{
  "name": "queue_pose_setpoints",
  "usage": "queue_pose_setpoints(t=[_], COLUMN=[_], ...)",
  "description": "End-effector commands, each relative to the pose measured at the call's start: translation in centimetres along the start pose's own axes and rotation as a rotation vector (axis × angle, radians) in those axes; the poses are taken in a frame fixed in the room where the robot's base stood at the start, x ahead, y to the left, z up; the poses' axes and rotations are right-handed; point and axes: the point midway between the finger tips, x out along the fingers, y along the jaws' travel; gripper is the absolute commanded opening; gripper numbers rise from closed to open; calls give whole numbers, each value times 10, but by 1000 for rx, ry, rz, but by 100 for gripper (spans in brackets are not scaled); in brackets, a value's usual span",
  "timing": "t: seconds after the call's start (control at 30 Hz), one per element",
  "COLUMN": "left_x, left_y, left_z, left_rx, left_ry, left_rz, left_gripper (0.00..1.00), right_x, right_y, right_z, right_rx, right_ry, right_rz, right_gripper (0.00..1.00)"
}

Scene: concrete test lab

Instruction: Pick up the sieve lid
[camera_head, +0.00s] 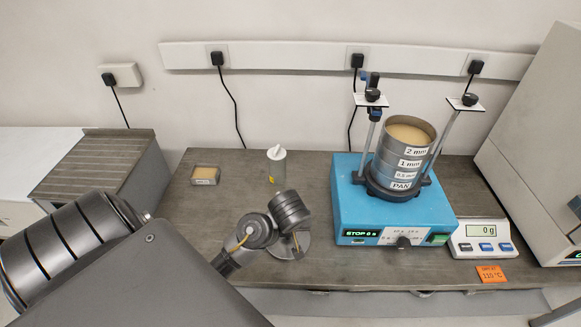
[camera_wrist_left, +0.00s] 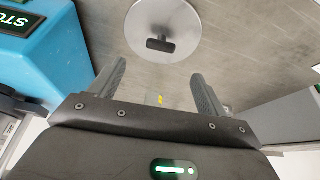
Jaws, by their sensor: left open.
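The left fingers are hidden in the head view. My right gripper is out of view.
A blue sieve shaker (camera_head: 350,208) holds a stack of labelled sieves (camera_head: 398,160) between two rods. A scale (camera_head: 482,232) reading 0 g stands right of it.

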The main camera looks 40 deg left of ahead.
Motion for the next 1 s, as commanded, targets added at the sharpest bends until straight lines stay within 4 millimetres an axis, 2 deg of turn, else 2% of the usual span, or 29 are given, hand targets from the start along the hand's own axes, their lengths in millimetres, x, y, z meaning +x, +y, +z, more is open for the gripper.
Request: queue_pose_setpoints(t=[0.1,0.2,0.5,0.8,1.0], left_x=[21,34,46,88,96], left_y=[-2,-1,1,0,0], left_z=[1,0,0,0,0], left_rx=[1,2,5,6,5], left_ry=[-2,-1,-1,-1,-1], left_rz=[-4,-3,1,0,3], left_gripper=[76,76,76,76,76], right_x=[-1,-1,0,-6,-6], right_y=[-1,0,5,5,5], right_z=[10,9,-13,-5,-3], right_rx=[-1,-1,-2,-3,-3], right_ry=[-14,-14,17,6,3], right_rz=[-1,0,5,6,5], right_gripper=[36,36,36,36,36])
